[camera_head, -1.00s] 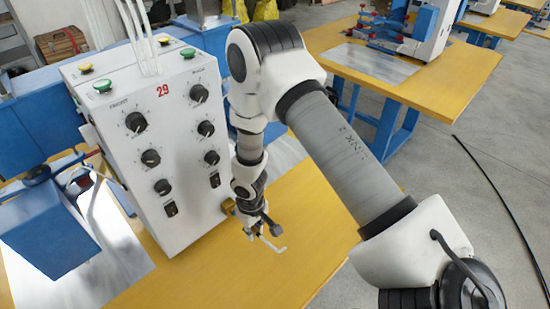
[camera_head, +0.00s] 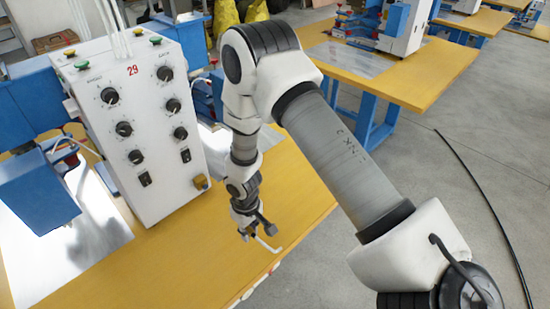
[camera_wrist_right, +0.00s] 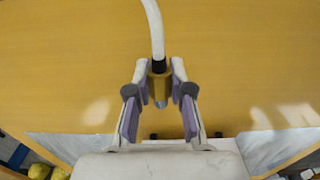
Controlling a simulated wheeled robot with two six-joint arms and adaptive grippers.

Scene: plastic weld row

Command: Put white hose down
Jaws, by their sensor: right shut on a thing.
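The white hose (camera_head: 268,246) is a short, bent white piece at the tip of my right gripper (camera_head: 248,235), over the yellow tabletop (camera_head: 180,266). In the right wrist view, the hose (camera_wrist_right: 154,30) runs up from a black collar and a brass-coloured end piece. The fingers of my right gripper (camera_wrist_right: 158,92) are closed around that end piece. The wood surface lies behind the hose; I cannot tell whether the hose touches it. My left gripper is not in view.
A white control box (camera_head: 140,125) marked 29 stands on the table left of my right arm. Blue machine parts (camera_head: 36,190) sit farther left. The tabletop between box and gripper is clear.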

